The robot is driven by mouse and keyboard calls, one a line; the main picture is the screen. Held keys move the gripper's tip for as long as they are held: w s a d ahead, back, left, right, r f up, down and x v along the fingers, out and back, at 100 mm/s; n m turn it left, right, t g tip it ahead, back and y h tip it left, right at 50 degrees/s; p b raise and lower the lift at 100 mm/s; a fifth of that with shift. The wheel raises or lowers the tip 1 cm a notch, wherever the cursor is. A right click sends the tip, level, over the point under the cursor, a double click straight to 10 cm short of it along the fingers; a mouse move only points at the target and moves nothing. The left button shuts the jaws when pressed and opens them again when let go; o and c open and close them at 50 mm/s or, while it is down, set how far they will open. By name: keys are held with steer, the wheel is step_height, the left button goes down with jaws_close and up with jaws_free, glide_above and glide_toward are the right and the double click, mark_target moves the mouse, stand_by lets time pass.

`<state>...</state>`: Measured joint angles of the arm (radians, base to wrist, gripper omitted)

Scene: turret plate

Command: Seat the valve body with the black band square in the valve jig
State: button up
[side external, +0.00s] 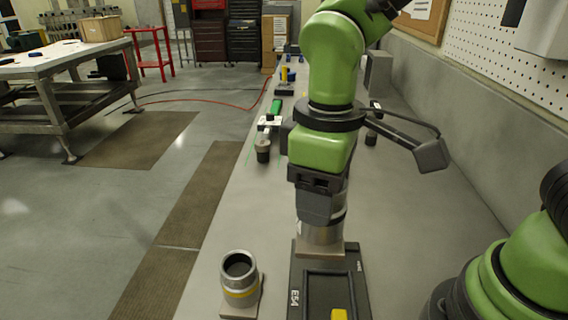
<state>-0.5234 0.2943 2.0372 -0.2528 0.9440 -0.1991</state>
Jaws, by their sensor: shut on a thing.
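My gripper (321,210) points straight down and is shut on a silver cylindrical valve body (320,234). The body looks upright, with a tan square flange at its foot. The jaws cover its upper part, so its black band cannot be made out clearly. It is over the far end of the black valve jig (297,285), which has white lettering on its left side. I cannot tell whether the flange touches the jig or is just above it. Another valve body (240,288), with a yellow band, stands on the bench left of the jig.
A yellow part (339,314) shows at the jig's near end. Farther back on the grey bench (224,219) stand a dark-based fitting (263,151), a green item (276,106) and other small objects. A wall runs along the right. Bench between the yellow-banded body and the fitting is clear.

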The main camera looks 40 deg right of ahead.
mark_target(343, 217)
steer(key=s, duration=0.3)
steer(key=shift+d+f, duration=0.2)
steer(key=shift+d, duration=0.15)
step_height(343, 217, down, 4)
steer(key=shift+f, duration=3.05)
steer(key=shift+f, duration=0.25)
steer(key=shift+f, duration=0.4)
steer(key=shift+f, duration=0.8)
steer(key=o, duration=1.4)
